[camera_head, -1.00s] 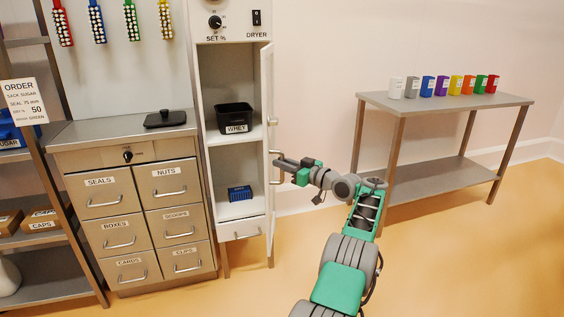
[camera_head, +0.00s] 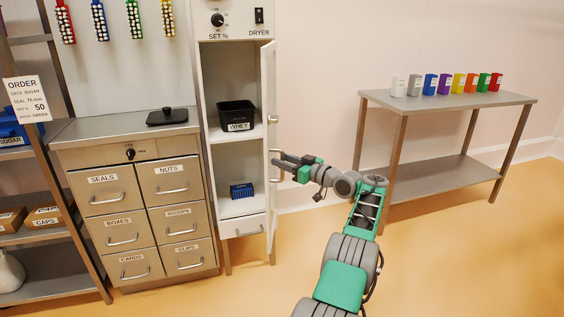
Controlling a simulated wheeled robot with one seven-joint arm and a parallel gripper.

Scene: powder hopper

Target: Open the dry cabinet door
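The dry cabinet (camera_head: 203,160) is a tall white unit in the middle of the view. Its white door (camera_head: 269,130) stands open on the right side, swung out toward me and seen nearly edge-on. The door handle (camera_head: 276,180) is a small bar on the door's outer face. My gripper (camera_head: 279,161) reaches it from the right, with its fingers at the bar; it looks shut on the handle, though the fingertips are small and partly cover it. Inside the cabinet are a black bin marked WHEY (camera_head: 237,114) and a blue item (camera_head: 241,190) on a lower shelf.
A drawer cabinet (camera_head: 142,152) with a black tray (camera_head: 168,117) stands left of the dry cabinet. A steel table (camera_head: 450,101) with several coloured containers stands at the right. A shelf rack is at far left. Floor (camera_head: 470,260) is clear at lower right.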

